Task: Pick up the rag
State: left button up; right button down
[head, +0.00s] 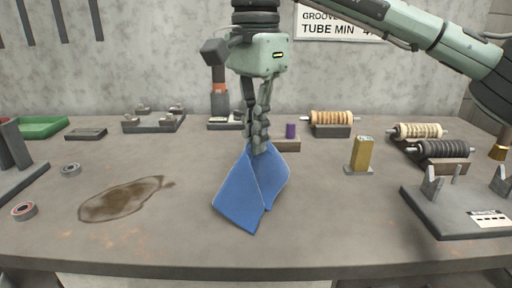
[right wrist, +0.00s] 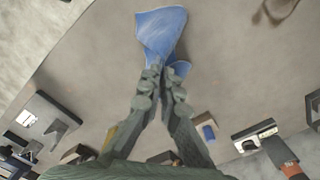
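The rag (head: 248,188) is a blue cloth hanging in folds from my right gripper (head: 258,146), near the middle of the table in the head view. Its fingers are shut on the cloth's upper part. The rag also shows in the right wrist view (right wrist: 160,32), beyond the fingertips (right wrist: 160,70). The cloth hangs low; whether its bottom corner touches the table I cannot tell. My left gripper is not in view.
A yellow block (head: 361,155), rollers on stands (head: 443,150) and a grey fixture (head: 462,208) stand at right. The front middle is clear.

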jog(key=shift+r, duration=0.3)
notch_tip(320, 180, up, 9)
dwell(0.5)
